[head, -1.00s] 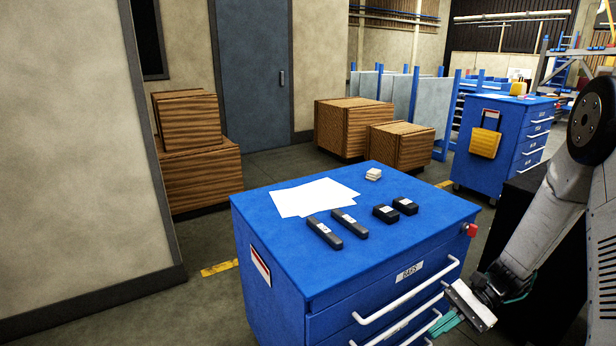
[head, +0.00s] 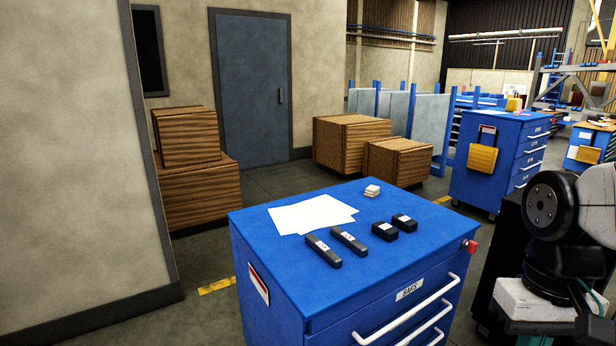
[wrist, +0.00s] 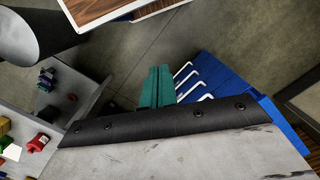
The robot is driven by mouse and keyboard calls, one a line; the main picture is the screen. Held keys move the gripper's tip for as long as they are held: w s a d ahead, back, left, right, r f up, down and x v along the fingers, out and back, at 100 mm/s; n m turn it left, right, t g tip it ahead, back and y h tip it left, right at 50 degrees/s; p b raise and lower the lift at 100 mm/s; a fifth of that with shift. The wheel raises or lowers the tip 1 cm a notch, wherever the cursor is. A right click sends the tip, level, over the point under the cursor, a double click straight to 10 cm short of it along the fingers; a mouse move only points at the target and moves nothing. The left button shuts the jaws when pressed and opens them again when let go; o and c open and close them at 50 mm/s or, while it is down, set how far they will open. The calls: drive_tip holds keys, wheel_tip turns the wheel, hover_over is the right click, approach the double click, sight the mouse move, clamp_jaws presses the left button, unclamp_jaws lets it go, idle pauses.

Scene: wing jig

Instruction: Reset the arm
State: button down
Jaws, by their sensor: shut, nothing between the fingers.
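My gripper (wrist: 157,88) shows in the wrist view as two teal fingers side by side, shut with nothing between them. It points over the floor, beside a blue drawer cabinet (wrist: 225,85) with white handles. In the head view my arm is folded at the right edge, right of the near blue cabinet (head: 290,240). The fingers cannot be made out clearly there.
Papers (head: 312,214), two long dark tools (head: 335,247) and two small black boxes (head: 394,226) lie on the near cabinet. Wooden crates (head: 345,143) and another blue cabinet (head: 500,150) stand behind. A grey surface (wrist: 50,110) with small coloured items lies left in the wrist view.

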drive_tip(key=shift+s+a+r+n+t, duration=0.2)
drive_tip(key=shift+s+a+r+t, duration=0.1)
drive_tip(key=shift+s+r+t, duration=0.25)
drive_tip(key=shift+s+a+r+n+t, duration=0.2)
drive_tip(key=shift+s+a+r+t, duration=0.15)
drive_tip(key=shift+r, duration=0.45)
drive_tip(key=shift+s+a+r+n+t, duration=0.25)
drive_tip(key=shift+s+r+t, duration=0.1)
drive_tip(key=shift+r+t, duration=0.25)
